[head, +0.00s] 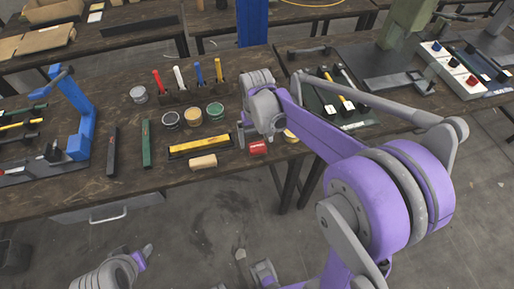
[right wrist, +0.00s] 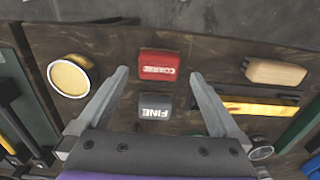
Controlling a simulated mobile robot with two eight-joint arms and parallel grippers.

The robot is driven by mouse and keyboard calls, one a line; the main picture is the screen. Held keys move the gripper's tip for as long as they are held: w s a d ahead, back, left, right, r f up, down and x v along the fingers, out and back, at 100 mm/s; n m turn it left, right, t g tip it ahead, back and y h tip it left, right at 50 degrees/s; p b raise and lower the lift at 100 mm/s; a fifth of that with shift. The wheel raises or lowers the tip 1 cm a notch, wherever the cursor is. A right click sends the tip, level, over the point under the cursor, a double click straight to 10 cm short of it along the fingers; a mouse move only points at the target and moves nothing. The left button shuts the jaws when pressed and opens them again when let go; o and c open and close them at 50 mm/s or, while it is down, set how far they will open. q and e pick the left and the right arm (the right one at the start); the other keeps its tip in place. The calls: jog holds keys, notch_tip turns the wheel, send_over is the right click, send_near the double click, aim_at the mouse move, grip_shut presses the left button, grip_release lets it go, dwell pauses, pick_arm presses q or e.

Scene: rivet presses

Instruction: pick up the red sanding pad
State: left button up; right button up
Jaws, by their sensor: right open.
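The red sanding pad (right wrist: 160,65) is a small red block marked COARSE, lying flat on the dark wooden bench. It also shows in the head view (head: 258,147) near the bench's front edge, just below my right gripper (head: 243,132). In the right wrist view my right gripper (right wrist: 160,76) is open and empty. Its fingertips are on either side of the red pad in the picture; I cannot tell the height gap. A grey pad marked FINE (right wrist: 155,106) lies beside the red one, between the fingers in the picture. Part of my left arm's end (head: 147,252) shows low in the head view, its jaws unclear.
A wooden block (right wrist: 275,72) and a yellow bar in a black tray (right wrist: 255,107) lie on one side of the pad. A round yellow-topped tin (right wrist: 70,76) stands on the other. Several tins and upright coloured-handled tools (head: 188,78) stand farther back.

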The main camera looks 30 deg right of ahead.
aim_at(257, 146)
notch_tip(257, 146, down, 4)
jog(key=shift+s+f, duration=0.1)
jog(key=c, duration=1.3)
